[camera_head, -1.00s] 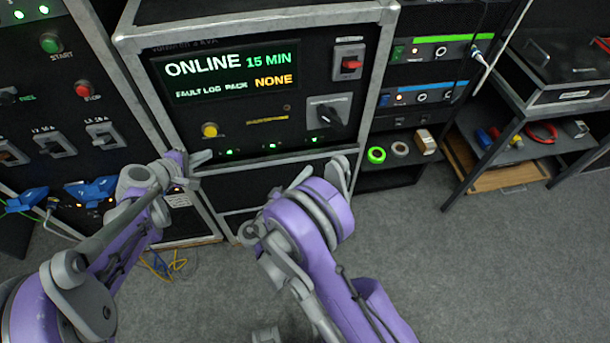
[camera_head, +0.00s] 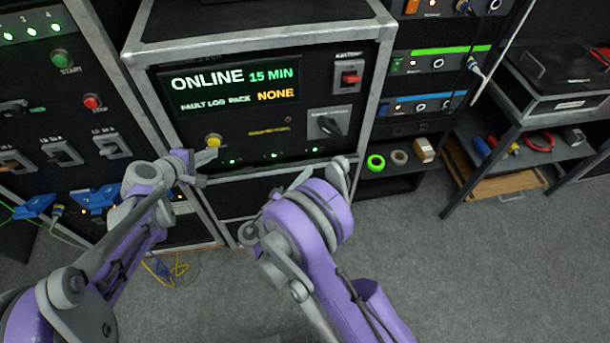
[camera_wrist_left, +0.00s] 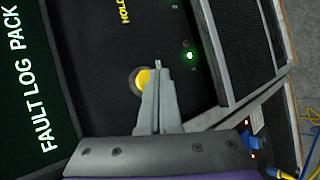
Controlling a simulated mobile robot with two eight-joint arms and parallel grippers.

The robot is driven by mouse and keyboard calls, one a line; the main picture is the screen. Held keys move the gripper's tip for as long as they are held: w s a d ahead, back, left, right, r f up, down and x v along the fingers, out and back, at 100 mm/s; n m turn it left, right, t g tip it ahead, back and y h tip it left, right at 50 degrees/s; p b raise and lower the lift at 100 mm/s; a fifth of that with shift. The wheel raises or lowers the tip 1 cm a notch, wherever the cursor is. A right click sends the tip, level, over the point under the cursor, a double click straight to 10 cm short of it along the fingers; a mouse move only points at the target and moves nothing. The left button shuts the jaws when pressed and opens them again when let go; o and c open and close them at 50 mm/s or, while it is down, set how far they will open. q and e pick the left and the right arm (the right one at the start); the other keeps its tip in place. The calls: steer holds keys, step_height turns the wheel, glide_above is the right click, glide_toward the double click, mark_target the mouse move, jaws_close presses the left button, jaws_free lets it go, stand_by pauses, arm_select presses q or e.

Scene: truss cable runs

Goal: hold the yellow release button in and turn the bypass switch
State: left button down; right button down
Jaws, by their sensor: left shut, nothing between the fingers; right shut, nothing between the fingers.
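The yellow release button (camera_head: 213,140) sits low on the left of the front panel of the unit with the lit display. The left wrist view shows it as a yellow round (camera_wrist_left: 141,78) partly hidden behind my left gripper (camera_wrist_left: 157,66). My left gripper (camera_head: 207,156) is shut and empty, its tips at or just in front of the button; I cannot tell if they touch or if it is pressed in. The bypass switch, a black rotary knob (camera_head: 330,126) on a grey plate, is at the panel's right. My right gripper (camera_head: 342,164) is shut and empty, below the switch and apart from it.
The display (camera_head: 235,88) reads ONLINE, 15 MIN, FAULT LOG PACK NONE. A red switch (camera_head: 350,78) is above the knob. Left is a rack with START (camera_head: 61,57) and STOP (camera_head: 92,101) buttons and blue connectors (camera_head: 97,197). Tape rolls (camera_head: 376,162) lie on a shelf at right.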

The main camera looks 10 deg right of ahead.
arm_select(q)
steer(key=s, duration=0.5)
stand_by(0.3)
stand_by(0.4)
